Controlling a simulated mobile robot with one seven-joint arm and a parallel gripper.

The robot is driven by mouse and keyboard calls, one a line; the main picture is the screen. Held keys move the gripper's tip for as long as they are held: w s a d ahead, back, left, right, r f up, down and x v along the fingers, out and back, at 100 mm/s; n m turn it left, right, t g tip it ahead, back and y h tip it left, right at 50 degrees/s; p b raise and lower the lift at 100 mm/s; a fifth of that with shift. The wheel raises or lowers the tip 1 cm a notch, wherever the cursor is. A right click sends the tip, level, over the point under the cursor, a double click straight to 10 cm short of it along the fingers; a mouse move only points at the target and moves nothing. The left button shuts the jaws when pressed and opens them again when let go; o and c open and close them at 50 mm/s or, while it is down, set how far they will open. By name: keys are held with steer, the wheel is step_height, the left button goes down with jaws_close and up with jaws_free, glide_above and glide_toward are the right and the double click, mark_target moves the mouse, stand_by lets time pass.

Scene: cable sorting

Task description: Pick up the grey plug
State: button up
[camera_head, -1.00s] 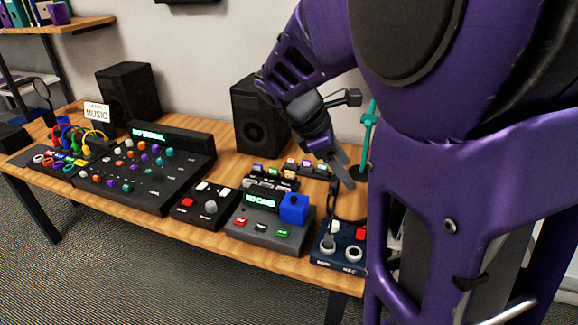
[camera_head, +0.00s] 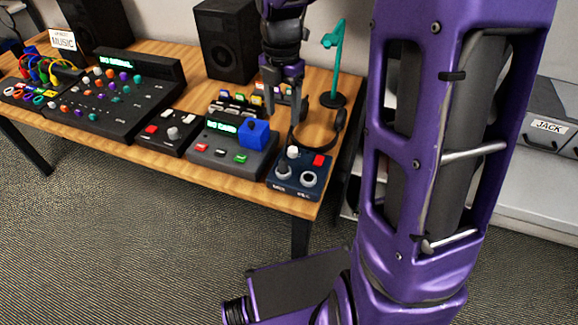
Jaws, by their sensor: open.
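A small dark-blue box (camera_head: 300,188) stands at the table's front right corner, with two ringed sockets on its top. What looks like the grey plug (camera_head: 284,169) stands in the left socket; it is small and its outline is hard to tell. The right socket (camera_head: 309,180) shows a pale ring and looks empty. My gripper (camera_head: 285,112) points down above the table, behind the box and apart from the plug. Its fingers are spread with nothing visible between them.
Black headphones (camera_head: 340,121) lie behind the box, beside a teal stand (camera_head: 334,62). A grey box with a blue block (camera_head: 256,133) is to the left. Small colored pedals (camera_head: 238,97), mixers and a speaker (camera_head: 226,40) crowd the table (camera_head: 215,181).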

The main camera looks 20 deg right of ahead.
mark_target(283, 161)
step_height(283, 161, down, 17)
steer(key=b, duration=0.3)
steer(key=shift+w+f+b, duration=0.1)
steer(key=shift+w+b, duration=0.05)
steer(key=shift+b, duration=0.25)
jaws_close()
